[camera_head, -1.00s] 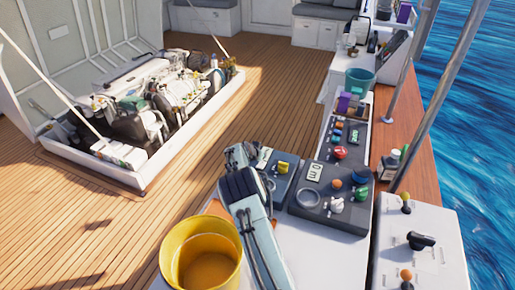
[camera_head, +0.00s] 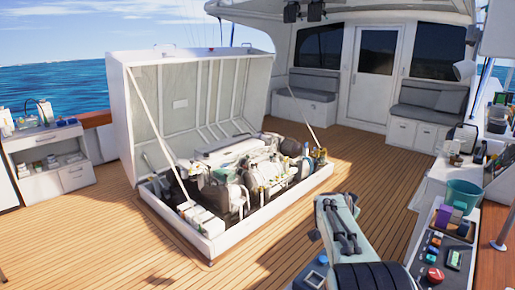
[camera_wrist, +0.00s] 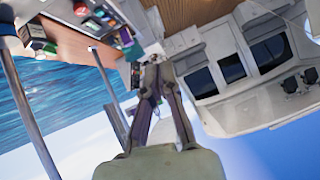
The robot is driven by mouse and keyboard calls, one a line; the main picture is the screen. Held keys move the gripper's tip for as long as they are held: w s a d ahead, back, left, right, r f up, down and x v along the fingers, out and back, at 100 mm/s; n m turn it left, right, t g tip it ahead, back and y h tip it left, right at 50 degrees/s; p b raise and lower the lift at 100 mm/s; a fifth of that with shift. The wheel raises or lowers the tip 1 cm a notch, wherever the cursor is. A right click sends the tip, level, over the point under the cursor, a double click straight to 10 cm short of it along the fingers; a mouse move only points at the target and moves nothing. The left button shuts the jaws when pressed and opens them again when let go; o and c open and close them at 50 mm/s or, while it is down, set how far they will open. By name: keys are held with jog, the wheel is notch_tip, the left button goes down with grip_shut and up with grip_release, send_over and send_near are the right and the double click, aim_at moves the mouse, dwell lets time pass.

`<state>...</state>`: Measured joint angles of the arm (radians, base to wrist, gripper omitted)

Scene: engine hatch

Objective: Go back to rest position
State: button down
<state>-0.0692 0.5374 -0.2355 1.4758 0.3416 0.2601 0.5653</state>
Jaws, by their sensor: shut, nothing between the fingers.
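My gripper (camera_wrist: 151,62) shows in the wrist view, its fingers close together and empty. Sky lies behind its lower part, and no object touches the fingertips. In the head view my arm (camera_head: 345,235) rises from the bottom edge, right of the engine hatch. I cannot make out the fingers there. The open engine hatch (camera_head: 180,105) stands on the deck with its lid propped up and the engine (camera_head: 240,180) exposed inside a white frame. My arm appears apart from it.
The side counter at right holds a teal bucket (camera_head: 463,194) and a control panel (camera_head: 455,258). A shelf unit (camera_head: 45,160) stands at left. The cabin wall with a door (camera_head: 375,70) and benches is behind. The wooden deck (camera_head: 120,245) is clear in front of the hatch.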

jog(key=s+a+r+n+y, duration=0.25)
jog(key=s+a, duration=0.25)
jog(key=s, duration=0.5)
jog(key=s+a+r+n+y, duration=0.15)
jog(key=s+a+r, duration=0.25)
jog(key=s, duration=0.5)
jog(key=s+a+f+n+g+y, duration=0.1)
jog(key=s+a+f+n+g, duration=0.1)
jog(key=s, duration=0.6)
jog(key=s+a+f+n+g+y, duration=0.1)
jog(key=s+a+f+n+g, duration=0.2)
jog(key=s+f, duration=0.3)
jog(key=s+a+f+n+g+y, duration=0.1)
jog(key=s+f+g, duration=0.3)
jog(key=s, duration=0.5)
jog(key=shift+s+a+f+n, duration=0.3)
jog(key=shift+a+n, duration=0.4)
jog(key=shift+a, duration=0.2)
